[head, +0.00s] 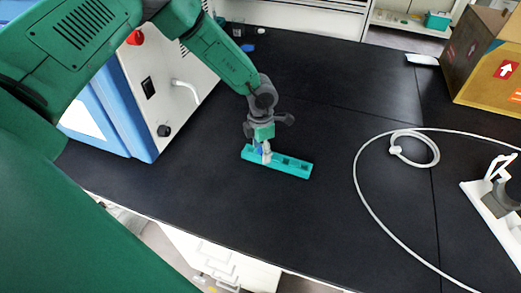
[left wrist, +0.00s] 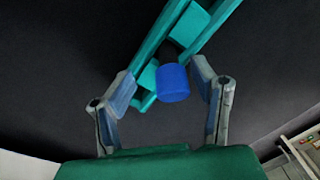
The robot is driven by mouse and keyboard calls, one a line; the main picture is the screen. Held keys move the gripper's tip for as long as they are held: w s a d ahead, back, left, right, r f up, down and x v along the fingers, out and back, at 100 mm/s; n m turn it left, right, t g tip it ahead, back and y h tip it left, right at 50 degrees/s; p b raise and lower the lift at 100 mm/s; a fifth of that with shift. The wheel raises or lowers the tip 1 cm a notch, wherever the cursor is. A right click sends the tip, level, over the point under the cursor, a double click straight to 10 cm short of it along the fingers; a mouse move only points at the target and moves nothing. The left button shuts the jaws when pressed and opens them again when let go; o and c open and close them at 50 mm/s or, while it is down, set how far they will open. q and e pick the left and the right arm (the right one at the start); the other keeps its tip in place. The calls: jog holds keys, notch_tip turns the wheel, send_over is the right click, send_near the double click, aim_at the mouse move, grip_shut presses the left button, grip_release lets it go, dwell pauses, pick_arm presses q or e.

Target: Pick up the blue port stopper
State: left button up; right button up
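The blue port stopper (left wrist: 173,82) stands in one end of a long teal rack (left wrist: 208,26) on the black bench. In the left wrist view it lies between the fingers of my left gripper (left wrist: 168,84). The fingers are apart, with a clear gap on the left of the stopper and a very narrow one on its right. In the head view my left gripper (head: 263,152) points down over the left end of the teal rack (head: 296,167), where the fingers mostly hide the stopper. My right gripper is not in view.
A white and blue machine (head: 150,95) stands left of the rack. A white hose (head: 372,208) loops over the bench at right, near a white stand (head: 492,222). A cardboard box (head: 485,65) is at the back right. The bench around the rack is clear.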

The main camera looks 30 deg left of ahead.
pick_arm(q)
jog(key=shift+s+d+f, duration=0.15)
jog(key=shift+d+f, duration=0.05)
jog(key=c, duration=0.9)
jog(key=shift+s+a+f, duration=0.1)
jog(key=shift+a, duration=0.3)
grip_shut()
jog(key=r, duration=0.9)
jog(key=shift+w+r+b, duration=0.2)
jog(key=shift+r+b, duration=0.1)
jog(key=shift+w+d+r, duration=0.1)
jog(key=shift+d+r, duration=0.1)
jog(key=shift+r, duration=0.15)
